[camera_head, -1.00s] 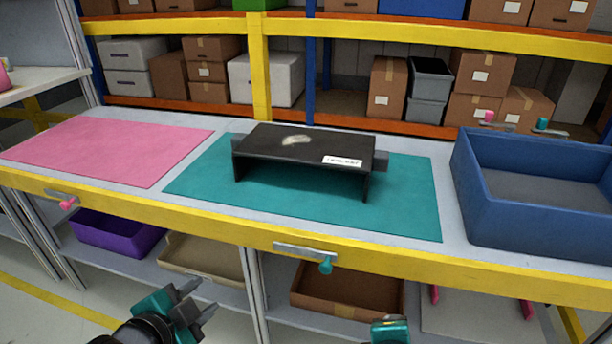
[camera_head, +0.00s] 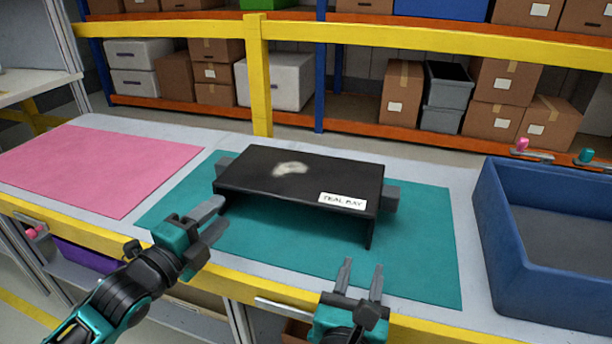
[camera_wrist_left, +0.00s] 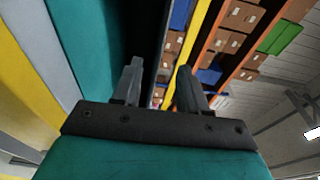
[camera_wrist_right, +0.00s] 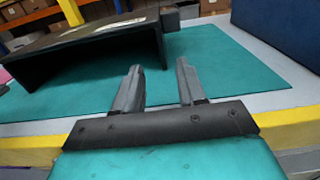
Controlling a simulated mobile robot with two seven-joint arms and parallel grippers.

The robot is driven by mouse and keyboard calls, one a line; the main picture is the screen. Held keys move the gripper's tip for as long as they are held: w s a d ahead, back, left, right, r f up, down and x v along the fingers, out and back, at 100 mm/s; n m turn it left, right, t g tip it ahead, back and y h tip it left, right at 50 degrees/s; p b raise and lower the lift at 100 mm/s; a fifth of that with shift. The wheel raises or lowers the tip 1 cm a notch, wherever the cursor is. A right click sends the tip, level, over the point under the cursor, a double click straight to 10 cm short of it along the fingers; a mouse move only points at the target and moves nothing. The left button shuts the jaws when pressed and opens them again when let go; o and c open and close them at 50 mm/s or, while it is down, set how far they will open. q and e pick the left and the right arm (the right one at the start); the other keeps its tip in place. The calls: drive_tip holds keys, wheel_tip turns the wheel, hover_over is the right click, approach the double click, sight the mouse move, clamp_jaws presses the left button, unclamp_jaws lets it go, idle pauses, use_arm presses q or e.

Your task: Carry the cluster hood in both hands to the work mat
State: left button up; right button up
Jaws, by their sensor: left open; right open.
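The black cluster hood (camera_head: 300,178) stands on the teal work mat (camera_head: 420,262), with a grey lug at each end and a white label on its front right. My left gripper (camera_head: 218,222) is open and empty, just in front of the hood's left end and apart from it. My right gripper (camera_head: 360,280) is open and empty, in front of the hood's right end, over the mat's front edge. In the right wrist view the hood (camera_wrist_right: 90,45) shows beyond the open fingers (camera_wrist_right: 160,85). In the left wrist view the left fingers (camera_wrist_left: 157,85) have nothing between them.
A pink mat (camera_head: 95,168) lies to the left on the table. A blue bin (camera_head: 505,245) stands at the right end. The yellow front rail (camera_head: 90,238) runs under both grippers. Shelves with boxes (camera_head: 405,90) stand behind the table.

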sight(371, 232)
use_arm(q)
drive_tip(key=shift+w, duration=0.1)
drive_tip(key=x, duration=1.2)
drive_tip(key=shift+w+d, duration=0.25)
drive_tip(key=shift+w, duration=0.05)
use_arm(e)
drive_tip(key=x, duration=1.3)
drive_tip(key=shift+f, duration=0.1)
use_arm(q)
clamp_jaws()
use_arm(e)
drive_tip(key=shift+s, duration=0.1)
clamp_jaws()
